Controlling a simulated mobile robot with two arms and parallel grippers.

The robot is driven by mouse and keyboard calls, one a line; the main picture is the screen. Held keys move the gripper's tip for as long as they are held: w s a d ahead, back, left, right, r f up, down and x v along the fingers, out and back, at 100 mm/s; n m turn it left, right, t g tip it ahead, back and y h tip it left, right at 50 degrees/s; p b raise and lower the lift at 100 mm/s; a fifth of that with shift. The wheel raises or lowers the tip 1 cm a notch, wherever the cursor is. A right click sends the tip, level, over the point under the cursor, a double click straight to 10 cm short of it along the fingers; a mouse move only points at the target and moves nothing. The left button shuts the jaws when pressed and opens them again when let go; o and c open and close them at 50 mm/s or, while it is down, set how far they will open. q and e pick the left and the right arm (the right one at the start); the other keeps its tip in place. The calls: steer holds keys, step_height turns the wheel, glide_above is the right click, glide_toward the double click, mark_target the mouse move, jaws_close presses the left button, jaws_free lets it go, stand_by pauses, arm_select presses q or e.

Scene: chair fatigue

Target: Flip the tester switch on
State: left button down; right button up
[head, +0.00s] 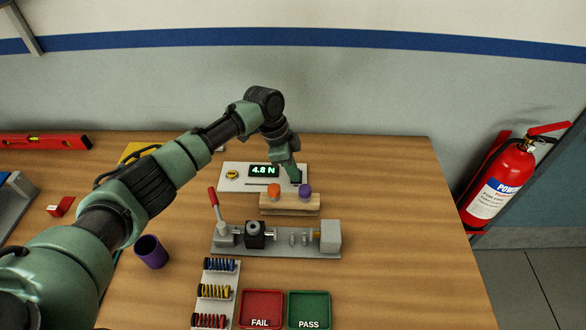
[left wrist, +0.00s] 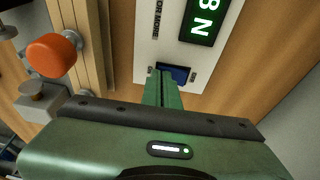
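The tester (head: 240,184) is a flat white box at the back of the table, with a lit green display (head: 264,170) reading 4.8 N. The display also shows in part in the left wrist view (left wrist: 203,20). Below it in that view is a dark blue switch (left wrist: 178,74) set in the white panel, partly hidden by my fingers. My left gripper (head: 296,180) reaches down at the right end of the tester. In the left wrist view its green fingers (left wrist: 162,78) are together and empty, tips at the switch. I cannot tell whether they touch it. My right gripper is not in view.
A wooden block (head: 290,210) with an orange and a purple knob stands just in front of the tester. Before it are a grey fixture (head: 280,252) with a red lever, a spring rack (head: 235,270), and red (head: 262,305) and green (head: 309,305) trays. The table's right side is clear.

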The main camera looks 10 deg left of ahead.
arm_select(q)
steer(key=shift+w+a+b, duration=0.1)
steer(key=shift+w+b, duration=0.35)
steer(key=shift+b, duration=0.1)
steer(key=shift+w+r, duration=0.1)
steer(key=shift+w, duration=0.3)
